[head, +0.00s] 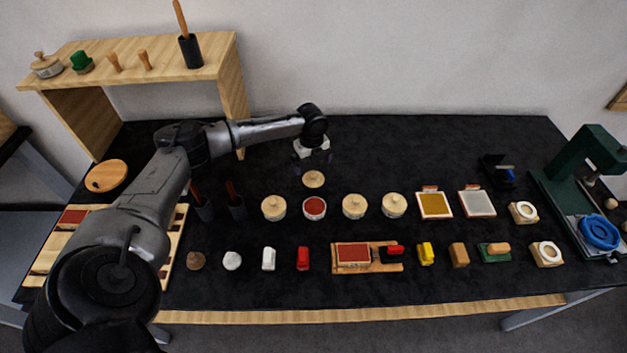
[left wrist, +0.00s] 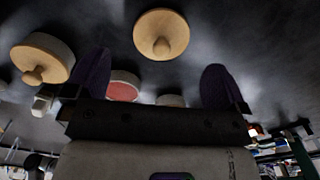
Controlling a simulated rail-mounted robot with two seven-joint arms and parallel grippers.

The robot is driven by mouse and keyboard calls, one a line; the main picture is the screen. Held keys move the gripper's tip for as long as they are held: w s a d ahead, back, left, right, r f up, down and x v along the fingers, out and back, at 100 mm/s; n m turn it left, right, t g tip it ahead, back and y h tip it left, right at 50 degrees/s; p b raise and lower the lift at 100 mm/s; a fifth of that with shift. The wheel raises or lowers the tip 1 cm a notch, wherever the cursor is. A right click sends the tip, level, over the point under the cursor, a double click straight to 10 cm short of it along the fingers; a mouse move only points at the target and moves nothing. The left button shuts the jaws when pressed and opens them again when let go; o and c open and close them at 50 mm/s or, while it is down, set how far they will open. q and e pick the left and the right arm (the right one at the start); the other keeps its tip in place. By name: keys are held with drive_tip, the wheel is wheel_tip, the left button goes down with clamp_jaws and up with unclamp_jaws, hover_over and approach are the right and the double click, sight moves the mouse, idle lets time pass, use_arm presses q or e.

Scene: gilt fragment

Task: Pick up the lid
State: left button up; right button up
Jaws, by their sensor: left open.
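A round pale wooden lid (head: 313,180) with a small knob lies on the black tabletop, just behind an uncovered pot (head: 315,208) with red contents. My left gripper (head: 313,162) is open and empty, just behind and above the lid in the head view. In the left wrist view the lid (left wrist: 161,34) shows knob towards the camera, past the gap between the two dark fingers of the left gripper (left wrist: 157,84), and neither finger touches it. The uncovered red pot (left wrist: 123,86) is partly hidden by the gripper there. My right gripper is not seen.
Lidded pots (head: 274,207) (head: 354,206) stand either side of the uncovered pot. A front row holds small blocks and a red pad tray (head: 352,256). A wooden shelf (head: 130,50) stands back left, a green press (head: 585,170) at right. The table behind the lid is clear.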

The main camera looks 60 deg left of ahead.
sight(313, 173)
use_arm(q)
drive_tip(key=shift+f, duration=0.55)
drive_tip(key=shift+w+d+f+b, duration=0.1)
drive_tip(key=shift+f+b, duration=0.35)
drive_tip(key=shift+f, duration=2.05)
drive_tip(key=shift+c, duration=0.5)
drive_tip(key=c, duration=0.8)
drive_tip(key=shift+r, duration=0.15)
